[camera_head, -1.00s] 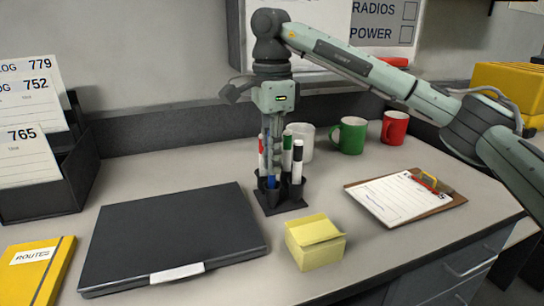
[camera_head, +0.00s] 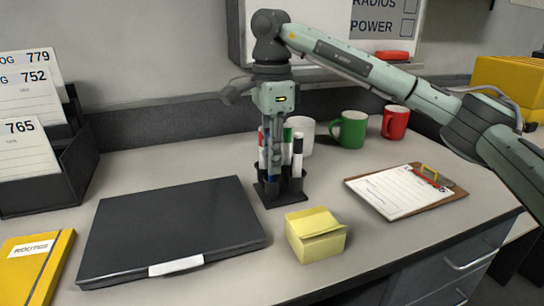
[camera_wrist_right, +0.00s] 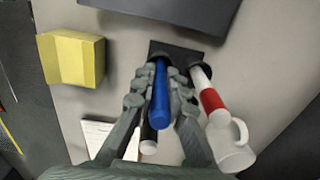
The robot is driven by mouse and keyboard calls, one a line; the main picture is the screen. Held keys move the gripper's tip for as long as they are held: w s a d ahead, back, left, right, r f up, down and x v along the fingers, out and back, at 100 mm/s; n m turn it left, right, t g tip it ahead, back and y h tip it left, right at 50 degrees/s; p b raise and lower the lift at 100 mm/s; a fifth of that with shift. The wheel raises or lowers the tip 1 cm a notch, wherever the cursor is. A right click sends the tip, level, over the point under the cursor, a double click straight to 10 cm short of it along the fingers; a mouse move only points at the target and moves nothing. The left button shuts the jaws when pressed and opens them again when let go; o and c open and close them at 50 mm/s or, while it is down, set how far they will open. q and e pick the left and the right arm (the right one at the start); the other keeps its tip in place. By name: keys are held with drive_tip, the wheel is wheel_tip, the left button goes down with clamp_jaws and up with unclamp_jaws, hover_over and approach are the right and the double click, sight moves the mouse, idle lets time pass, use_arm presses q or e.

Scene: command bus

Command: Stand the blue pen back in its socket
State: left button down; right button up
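The blue pen (camera_wrist_right: 160,95) is between the fingers of my right gripper (camera_wrist_right: 161,78) in the right wrist view, and both fingers lie close along its sides. The pen's far end meets the black pen holder (camera_wrist_right: 183,54); how deep it sits in a socket is hidden. In the head view my right gripper (camera_head: 272,172) points straight down at the front of the holder (camera_head: 279,200), and the fingers mostly hide the blue pen. My left gripper is not in view.
A closed laptop (camera_head: 170,225) lies left, yellow notes (camera_head: 316,236) in front, a clipboard (camera_head: 405,191) right. White, green (camera_head: 350,130) and red mugs stand behind.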

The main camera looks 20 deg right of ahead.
drive_tip(key=o, duration=0.5)
drive_tip(key=shift+c, duration=0.2)
wheel_tip(320, 180, up, 12)
drive_tip(key=shift+r, duration=0.1)
idle(0.6)
